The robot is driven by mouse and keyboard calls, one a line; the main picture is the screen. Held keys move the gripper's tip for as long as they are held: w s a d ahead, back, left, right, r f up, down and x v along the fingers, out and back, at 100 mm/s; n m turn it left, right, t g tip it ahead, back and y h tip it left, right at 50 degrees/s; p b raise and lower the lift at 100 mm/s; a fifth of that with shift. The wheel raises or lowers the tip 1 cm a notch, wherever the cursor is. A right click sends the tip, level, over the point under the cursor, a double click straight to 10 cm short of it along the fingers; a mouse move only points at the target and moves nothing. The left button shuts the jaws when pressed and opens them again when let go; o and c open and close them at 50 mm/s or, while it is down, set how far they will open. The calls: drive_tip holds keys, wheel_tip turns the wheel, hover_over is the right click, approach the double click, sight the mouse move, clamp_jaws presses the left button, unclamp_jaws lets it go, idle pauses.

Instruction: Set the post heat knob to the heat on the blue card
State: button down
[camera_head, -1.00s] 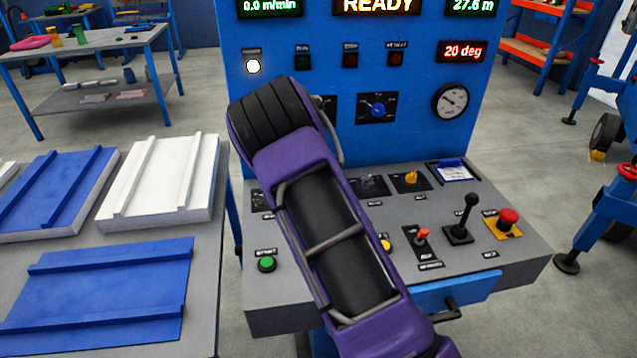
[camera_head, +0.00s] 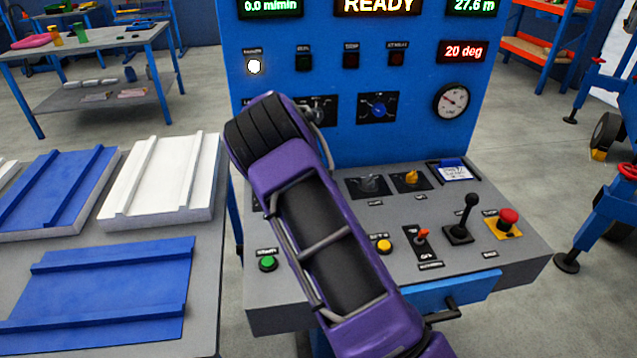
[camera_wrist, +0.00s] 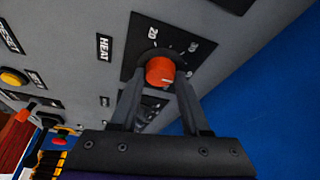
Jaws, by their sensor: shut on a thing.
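In the wrist view an orange-red knob (camera_wrist: 158,70) sits on a black dial plate (camera_wrist: 181,36) with marks at 20 and 80, beside a label (camera_wrist: 104,47) reading HEAT. My gripper (camera_wrist: 160,88) is shut on this knob, one finger on each side. A pale mark shows on the knob, but its exact setting is unclear. In the head view my arm hides the gripper and this knob. A card with a blue top (camera_head: 453,171) lies at the console's back right; its writing is too small to read. The red display (camera_head: 463,51) reads 20 deg.
The console also bears a dark knob (camera_head: 369,183), a yellow knob (camera_head: 411,178), a green button (camera_head: 267,263), a yellow button (camera_head: 384,245), a black lever (camera_head: 467,215) and a red stop button (camera_head: 508,219). A table with panels (camera_head: 208,290) stands left.

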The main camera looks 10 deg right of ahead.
drive_tip(key=shift+c, duration=1.9)
unclamp_jaws()
drive_tip(key=shift+f, duration=0.1)
drive_tip(key=p+v, duration=0.2)
drive_tip(key=v, duration=1.5)
drive_tip(key=shift+r, duration=0.25)
